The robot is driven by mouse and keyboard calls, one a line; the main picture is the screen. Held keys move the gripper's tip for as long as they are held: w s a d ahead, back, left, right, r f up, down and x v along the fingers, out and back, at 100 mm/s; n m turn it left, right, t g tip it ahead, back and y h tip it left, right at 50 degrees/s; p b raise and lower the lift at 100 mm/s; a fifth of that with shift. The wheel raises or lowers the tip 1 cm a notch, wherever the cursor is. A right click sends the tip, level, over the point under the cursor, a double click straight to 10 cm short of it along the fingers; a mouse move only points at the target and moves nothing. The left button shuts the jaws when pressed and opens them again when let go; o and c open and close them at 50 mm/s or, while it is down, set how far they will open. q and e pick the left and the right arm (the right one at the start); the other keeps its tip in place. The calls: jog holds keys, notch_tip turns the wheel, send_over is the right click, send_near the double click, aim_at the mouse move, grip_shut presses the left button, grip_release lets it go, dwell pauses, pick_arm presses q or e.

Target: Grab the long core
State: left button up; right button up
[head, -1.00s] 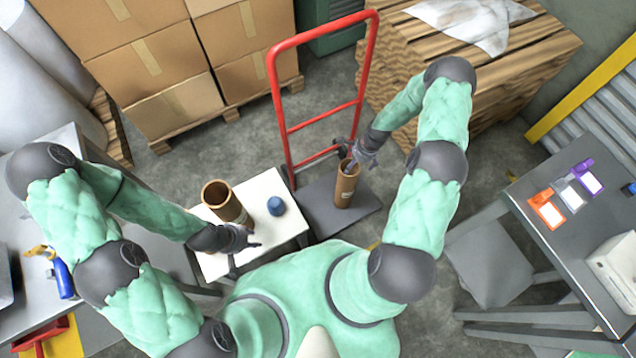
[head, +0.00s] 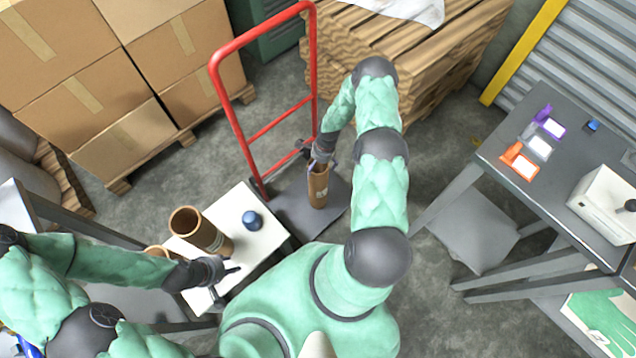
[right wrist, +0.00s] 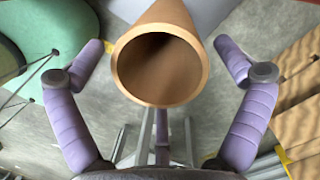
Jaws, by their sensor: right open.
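A brown cardboard core (head: 318,188) stands on the hand truck's plate. My right gripper (head: 320,158) is at its upper end. In the right wrist view the core's open end (right wrist: 160,95) shows between the purple fingers, which are spread wide with gaps on both sides. A second, wider-looking core (head: 203,232) leans on the white table, and part of a third brown core (head: 157,252) shows behind my left arm. My left gripper (head: 230,282) has its fingers spread over the white table's front, empty, near the second core. I cannot tell which core is longest.
The red hand truck (head: 217,85) frame rises behind the standing core. A blue round object (head: 251,220) sits on the white table (head: 245,195). Stacked boxes and wooden pallets stand behind. A grey table (head: 500,150) with coloured cards is at the right. Floor between is clear.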

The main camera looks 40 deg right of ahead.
notch_tip(320, 180, down, 2)
jog(key=shift+w+a+f, duration=0.1)
jog(key=shift+a, duration=0.05)
jog(key=c, duration=1.5)
jog(key=shift+o, duration=0.2)
